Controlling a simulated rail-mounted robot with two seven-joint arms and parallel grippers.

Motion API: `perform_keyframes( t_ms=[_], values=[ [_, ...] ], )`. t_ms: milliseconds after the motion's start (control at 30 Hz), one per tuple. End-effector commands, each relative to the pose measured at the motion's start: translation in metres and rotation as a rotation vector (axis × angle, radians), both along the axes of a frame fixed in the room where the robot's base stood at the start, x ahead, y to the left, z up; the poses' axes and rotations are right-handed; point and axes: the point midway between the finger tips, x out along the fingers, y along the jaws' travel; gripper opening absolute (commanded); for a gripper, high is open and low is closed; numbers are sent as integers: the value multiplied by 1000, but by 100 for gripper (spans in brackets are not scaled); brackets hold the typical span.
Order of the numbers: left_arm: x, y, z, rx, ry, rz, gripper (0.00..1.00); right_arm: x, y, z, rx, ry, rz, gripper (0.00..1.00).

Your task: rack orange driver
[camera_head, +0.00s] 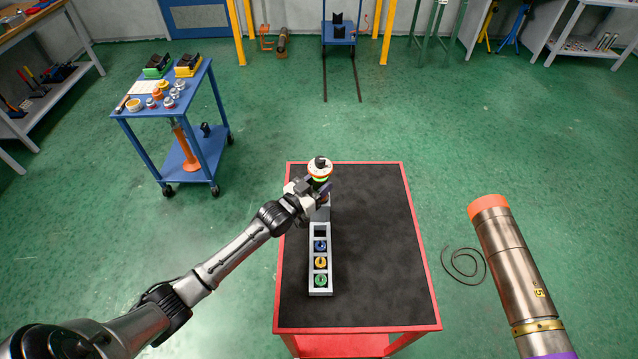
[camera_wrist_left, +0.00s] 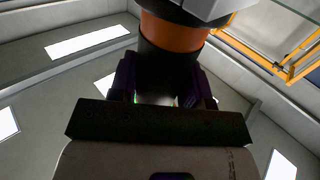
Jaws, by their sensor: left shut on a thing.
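My left gripper (camera_head: 318,188) is shut on the orange driver (camera_head: 319,168), whose head has an orange band between pale and dark parts. It is above the far end of a grey rack (camera_head: 320,292) on the red-framed table. The left wrist view shows the driver's orange band and dark body (camera_wrist_left: 172,32) between the fingers, close to the camera. The rack has a dark empty-looking slot (camera_head: 320,232) nearest the gripper, then a blue piece (camera_head: 320,245), a yellow piece (camera_head: 320,262) and a green piece (camera_head: 320,280). The driver's lower end is hidden. My right gripper is not in view.
The black table top (camera_head: 375,260) is clear right of the rack. A blue cart (camera_head: 190,95) with jars and tools is at back left. A cable (camera_head: 463,264) lies on the floor.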

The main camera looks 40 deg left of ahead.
Motion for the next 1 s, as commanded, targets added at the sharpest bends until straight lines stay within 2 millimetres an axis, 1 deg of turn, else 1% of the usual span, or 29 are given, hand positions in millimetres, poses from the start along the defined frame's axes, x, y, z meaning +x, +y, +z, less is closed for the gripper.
perform_keyframes(
  t_ms=[933, 967, 1000],
  values=[
    [0, 0, -3, 2, 4, 1, 6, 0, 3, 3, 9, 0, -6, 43],
    [0, 0, -3, 2, 4, 1, 45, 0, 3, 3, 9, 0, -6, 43],
    [0, 0, -3, 2, 4, 1, 49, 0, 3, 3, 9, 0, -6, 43]
  ],
)
